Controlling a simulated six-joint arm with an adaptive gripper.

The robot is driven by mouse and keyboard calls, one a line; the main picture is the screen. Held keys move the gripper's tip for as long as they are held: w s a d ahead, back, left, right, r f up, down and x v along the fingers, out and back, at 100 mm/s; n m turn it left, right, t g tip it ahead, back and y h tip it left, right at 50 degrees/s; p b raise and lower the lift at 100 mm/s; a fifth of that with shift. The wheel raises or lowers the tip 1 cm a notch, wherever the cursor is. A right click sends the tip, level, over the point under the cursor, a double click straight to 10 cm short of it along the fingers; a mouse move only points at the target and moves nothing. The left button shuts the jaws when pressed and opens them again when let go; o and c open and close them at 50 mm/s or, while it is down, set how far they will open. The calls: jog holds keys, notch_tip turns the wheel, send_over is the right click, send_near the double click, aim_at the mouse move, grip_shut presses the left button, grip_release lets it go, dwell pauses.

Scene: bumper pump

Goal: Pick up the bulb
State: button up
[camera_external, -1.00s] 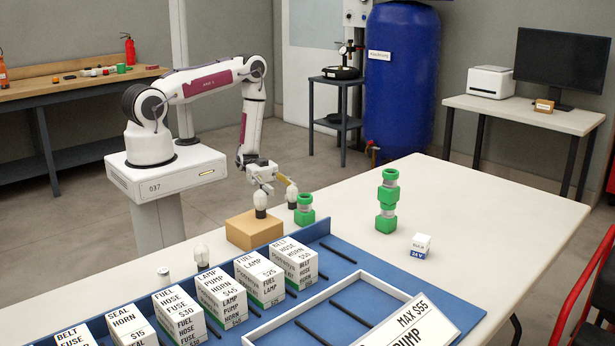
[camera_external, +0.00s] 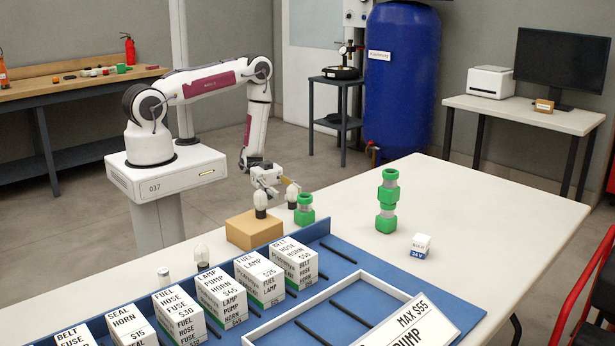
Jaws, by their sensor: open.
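A pale bulb with a dark base (camera_external: 260,201) stands upright on a tan block (camera_external: 254,231) near the table's back left edge. A second similar pale bulb (camera_external: 292,194) is just right of it, beside a green fitting. A third clear bulb-shaped piece (camera_external: 201,254) stands on the table further left. My gripper (camera_external: 275,187) is open and points down, just above and behind the bulb on the block. Its fingers lie close to the tops of the first two bulbs; I cannot tell whether they touch either.
Green fittings stand right of the block (camera_external: 304,211) and, stacked, further right (camera_external: 387,201). A small white labelled box (camera_external: 421,244) is near them. A blue tray (camera_external: 420,290) with a row of labelled boxes (camera_external: 221,296) fills the front. The table's right part is clear.

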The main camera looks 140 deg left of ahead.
aim_at(292, 197)
jog(key=shift+x, duration=2.2)
jog(key=shift+a, duration=0.15)
jog(key=c, duration=1.1)
